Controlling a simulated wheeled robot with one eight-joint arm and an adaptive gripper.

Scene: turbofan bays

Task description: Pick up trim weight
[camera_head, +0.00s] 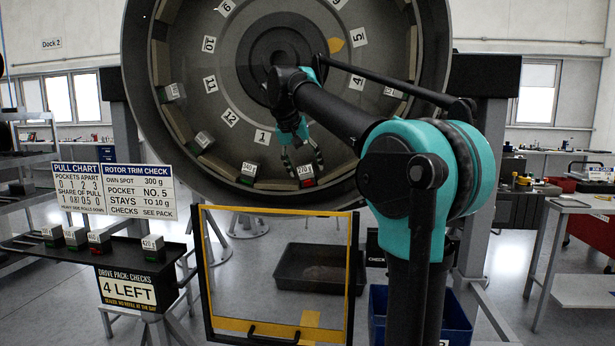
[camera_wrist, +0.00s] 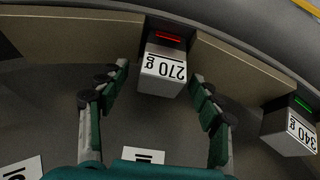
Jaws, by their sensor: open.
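A trim weight marked 270 g (camera_head: 306,171) sits in a pocket at the lower rim of the big round rotor (camera_head: 141,80). In the wrist view the 270 g weight (camera_wrist: 163,72) is a pale block with a red light strip behind it. My gripper (camera_head: 301,160) is at that weight, and in the wrist view my gripper (camera_wrist: 160,80) has its fingers apart, one on each side of the block, with gaps visible. Nothing is held. My arm hides part of the rotor's right side.
A 340 g weight (camera_wrist: 290,128) with a green light sits in the neighbouring pocket. Several weights stand on the left shelf (camera_head: 120,262), including one marked 420 g (camera_head: 152,245). A yellow-edged frame (camera_head: 204,290) stands below the rotor, with a dark tray (camera_head: 290,280) behind it.

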